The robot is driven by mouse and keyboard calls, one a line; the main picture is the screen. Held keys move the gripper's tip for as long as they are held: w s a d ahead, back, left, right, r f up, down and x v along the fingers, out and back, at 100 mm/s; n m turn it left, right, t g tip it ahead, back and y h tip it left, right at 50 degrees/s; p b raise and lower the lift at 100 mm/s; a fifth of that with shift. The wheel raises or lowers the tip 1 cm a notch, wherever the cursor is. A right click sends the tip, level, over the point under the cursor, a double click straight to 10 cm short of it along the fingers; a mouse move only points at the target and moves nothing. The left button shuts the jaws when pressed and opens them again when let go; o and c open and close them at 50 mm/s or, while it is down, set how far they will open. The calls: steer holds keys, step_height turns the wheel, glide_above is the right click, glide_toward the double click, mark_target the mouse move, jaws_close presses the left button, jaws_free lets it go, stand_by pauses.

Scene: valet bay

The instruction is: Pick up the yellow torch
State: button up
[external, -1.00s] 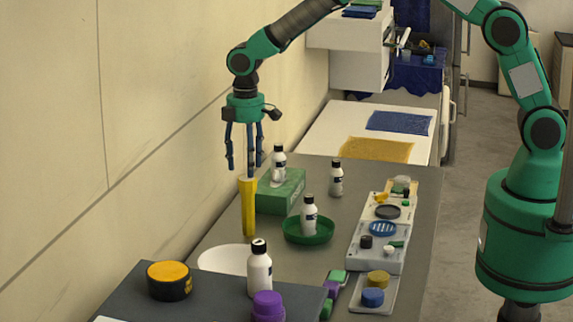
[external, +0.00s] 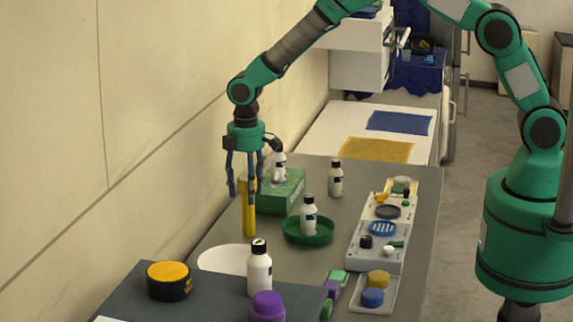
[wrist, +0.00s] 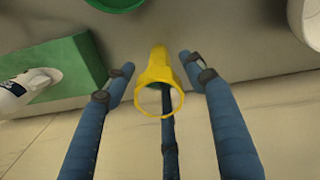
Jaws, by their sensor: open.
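The yellow torch (external: 249,217) stands upright on the grey counter near the wall in the external view. In the wrist view the torch (wrist: 156,72) shows its wide round end towards me. My gripper (external: 246,192) points down with its blue fingers around the upper part of the torch. In the wrist view my gripper (wrist: 157,75) is open, with two fingers to either side of the torch and gaps between them and it. A third finger shows below the torch's round end. I cannot tell whether that one touches the torch.
A green box (external: 283,190) with a white bottle (external: 279,168) stands just right of the torch. A green dish (external: 322,238) holding a bottle (external: 309,215) is nearby. A white plate (external: 226,257) lies in front. The wall (external: 170,110) is close on the left.

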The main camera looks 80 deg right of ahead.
mark_target(248, 206)
steer(key=shift+f, duration=2.6)
steer(key=c, duration=1.3)
